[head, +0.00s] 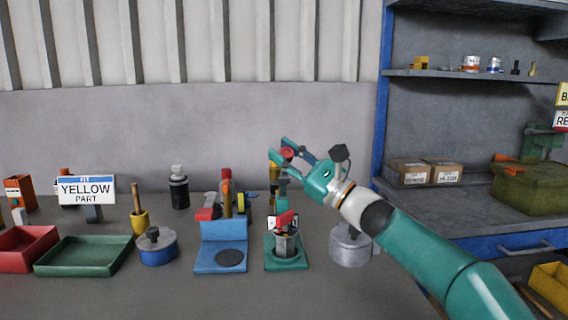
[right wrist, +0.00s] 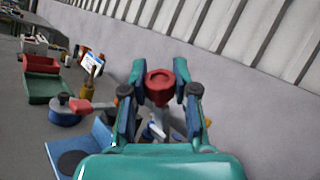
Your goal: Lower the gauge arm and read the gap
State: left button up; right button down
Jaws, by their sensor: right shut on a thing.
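My right gripper (head: 283,150) reaches in from the right, above the green-based fixture. It is shut on a red knob (head: 287,154), which also shows between the fingers in the right wrist view (right wrist: 160,86), on top of a pale stem. The green-based fixture (head: 287,263) stands on the bench with a red part and a grey cylinder on it. I cannot tell how the knob joins it, because the gripper hides part of it. A blue fixture (head: 210,257) with a dark disc stands to its left; a red arm (right wrist: 90,106) shows above it. My left gripper is not in view.
A blue round tin (head: 157,250), a green tray (head: 85,257) and a red tray (head: 22,250) stand to the left. A grey round weight (head: 349,248) stands right of the green fixture, close to my arm. The front of the bench is clear.

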dwell(0.4)
jog(key=c, duration=0.9)
grip_release()
jog(key=shift+o, duration=0.2)
jog(key=v, duration=1.2)
jog(key=shift+f, duration=0.1)
